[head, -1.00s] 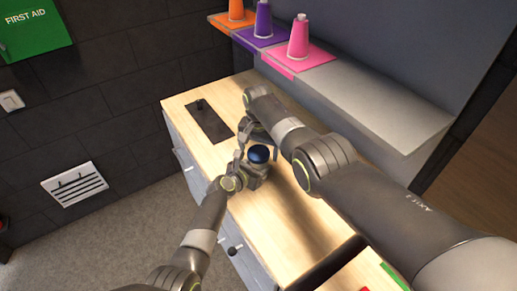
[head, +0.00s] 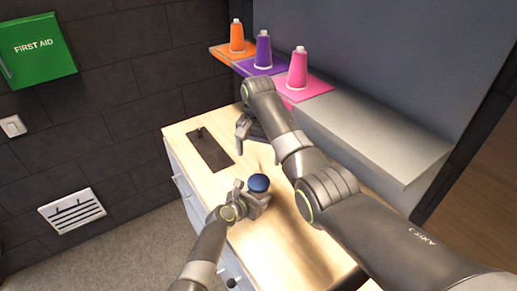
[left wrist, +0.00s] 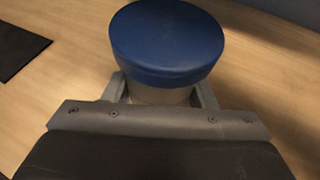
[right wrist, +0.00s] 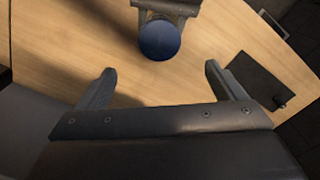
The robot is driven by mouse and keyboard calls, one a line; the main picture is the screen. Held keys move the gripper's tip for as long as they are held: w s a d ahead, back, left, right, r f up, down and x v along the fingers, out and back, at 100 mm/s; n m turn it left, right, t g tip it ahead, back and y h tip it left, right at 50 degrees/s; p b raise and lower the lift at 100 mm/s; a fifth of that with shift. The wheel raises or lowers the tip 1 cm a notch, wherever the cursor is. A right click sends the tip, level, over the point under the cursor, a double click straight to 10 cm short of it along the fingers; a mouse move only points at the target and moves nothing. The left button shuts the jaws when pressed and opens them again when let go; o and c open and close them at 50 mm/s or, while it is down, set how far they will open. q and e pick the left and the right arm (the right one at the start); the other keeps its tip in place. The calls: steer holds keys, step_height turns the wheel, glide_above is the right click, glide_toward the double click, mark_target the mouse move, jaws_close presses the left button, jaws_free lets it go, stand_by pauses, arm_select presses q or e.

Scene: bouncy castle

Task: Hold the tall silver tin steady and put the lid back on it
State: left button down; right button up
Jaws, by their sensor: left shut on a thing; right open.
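The tin wears a round blue lid (head: 258,183), which looks level on top of it. In the left wrist view the lid (left wrist: 166,42) covers most of the tin, and only a pale strip of the tin's body (left wrist: 160,95) shows below it. My left gripper (head: 256,200) is shut around the tin's body, above the wooden counter. The lid also shows in the right wrist view (right wrist: 159,40). My right gripper (head: 246,128) is open and empty, apart from the lid and farther back over the counter.
The wooden counter (head: 262,240) has a dark plate (head: 209,150) with a small knob at its far left. The counter around the tin is mostly clear.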

steer(key=shift+r, duration=0.6)
arm_select(q)
steer(key=c, duration=0.5)
jaws_free()
steer(key=shift+s+a+r, duration=0.2)
steer(key=shift+s+a, duration=0.05)
steer(key=shift+s, duration=0.1)
steer(key=p+v, duration=0.1)
steer(key=v, duration=1.5)
steer(key=shift+s+p, duration=0.15)
steer(key=shift+p, duration=0.15)
arm_select(e)
steer(key=shift+r, duration=0.75)
